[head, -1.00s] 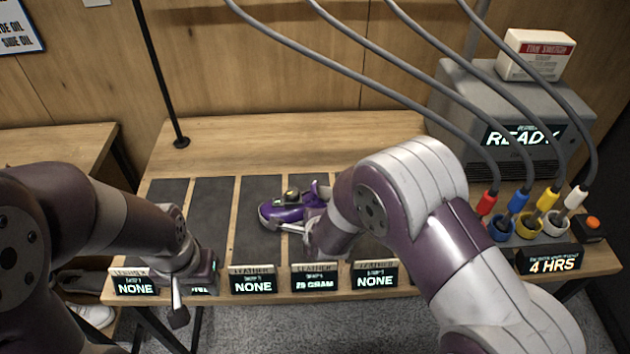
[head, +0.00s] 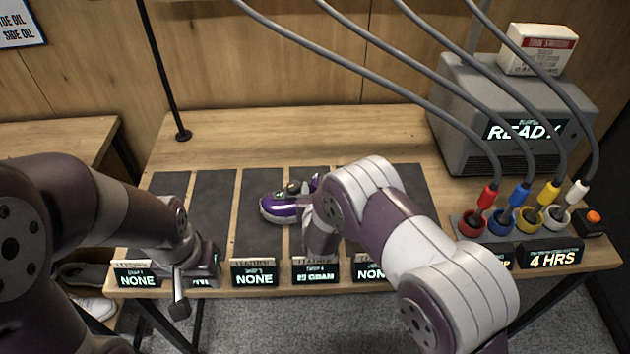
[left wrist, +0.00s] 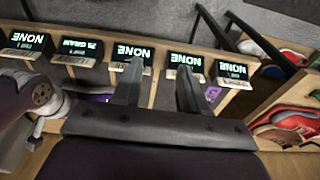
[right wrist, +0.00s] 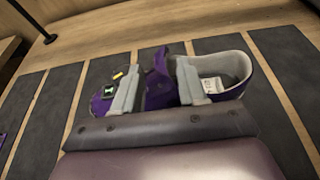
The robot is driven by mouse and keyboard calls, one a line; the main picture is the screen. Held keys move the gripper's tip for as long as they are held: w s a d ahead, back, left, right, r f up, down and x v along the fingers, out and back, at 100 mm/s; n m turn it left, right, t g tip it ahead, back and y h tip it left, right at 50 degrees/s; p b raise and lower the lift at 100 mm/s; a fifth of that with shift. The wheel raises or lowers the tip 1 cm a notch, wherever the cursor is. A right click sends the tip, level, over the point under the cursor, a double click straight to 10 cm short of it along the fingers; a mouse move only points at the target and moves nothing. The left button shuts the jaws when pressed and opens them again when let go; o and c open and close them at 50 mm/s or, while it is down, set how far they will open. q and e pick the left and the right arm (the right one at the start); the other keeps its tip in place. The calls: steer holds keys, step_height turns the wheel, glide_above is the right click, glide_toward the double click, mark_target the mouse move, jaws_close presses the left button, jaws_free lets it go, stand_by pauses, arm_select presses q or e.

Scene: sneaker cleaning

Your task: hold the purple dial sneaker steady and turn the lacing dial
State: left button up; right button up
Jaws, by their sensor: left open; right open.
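The purple dial sneaker (head: 280,207) lies on a dark mat near the middle of the table, with its toe to the left in the head view. A small dial (head: 293,187) sits on its top; a small dark square on the shoe (right wrist: 109,92) also shows in the right wrist view. My right gripper (right wrist: 160,85) is open, its fingers over the sneaker and the purple upper (right wrist: 158,88) showing between them. Contact cannot be told. In the head view my right arm hides the heel. My left gripper (left wrist: 160,85) is open and empty near the table's front edge, left of the sneaker.
Label displays (head: 254,275) line the front edge. A grey machine (head: 510,130) with cables and several coloured cups (head: 500,228) stands at the right. The back strip of the table (head: 290,140) is clear. Shoes (left wrist: 290,122) lie on a shelf in the left wrist view.

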steer(key=x, duration=0.4)
steer(key=shift+w+f, duration=0.15)
steer(key=shift+w, duration=0.15)
